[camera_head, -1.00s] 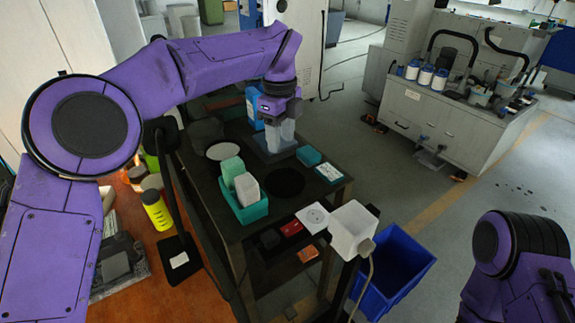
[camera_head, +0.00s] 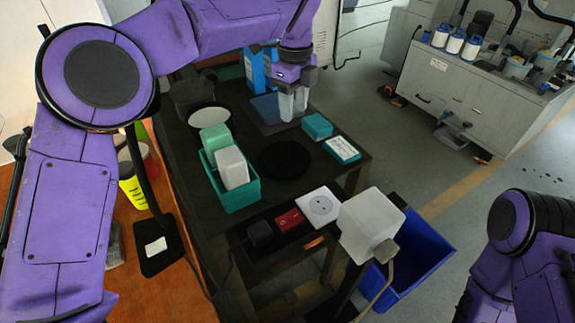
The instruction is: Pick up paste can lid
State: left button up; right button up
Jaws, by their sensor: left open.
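I cannot tell for sure which thing is the paste can lid. A pale flat disc (camera_head: 209,118) lies at the left of the dark table (camera_head: 210,215), and a black round disc (camera_head: 286,160) lies near its middle. A dark, can-like shape (camera_head: 193,97) stands behind the pale disc. My left gripper (camera_head: 293,106) points down with open, pale fingers over the blue-grey plate (camera_head: 266,122) at the back, apart from both discs. No object shows between its fingers. My right arm shows at the lower right, but its gripper is out of view.
A teal bin (camera_head: 236,197) with a green and a white block stands left of the black disc. Teal boxes (camera_head: 317,126) lie right of the gripper. A white socket plate (camera_head: 320,206) and a white block (camera_head: 370,225) are at the front, beside a blue crate (camera_head: 435,262).

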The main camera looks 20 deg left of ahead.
pick_arm(q)
send_over(295, 143)
jog(key=f, duration=0.4)
jog(key=shift+w+a+f+p, duration=0.1)
jog(key=shift+a+p, duration=0.15)
jog(key=shift+p, duration=0.1)
jog(key=f+p, duration=0.2)
jog(key=f, duration=0.3)
jog(key=shift+d, duration=0.2)
jog(key=shift+f, duration=0.4)
grip_shut()
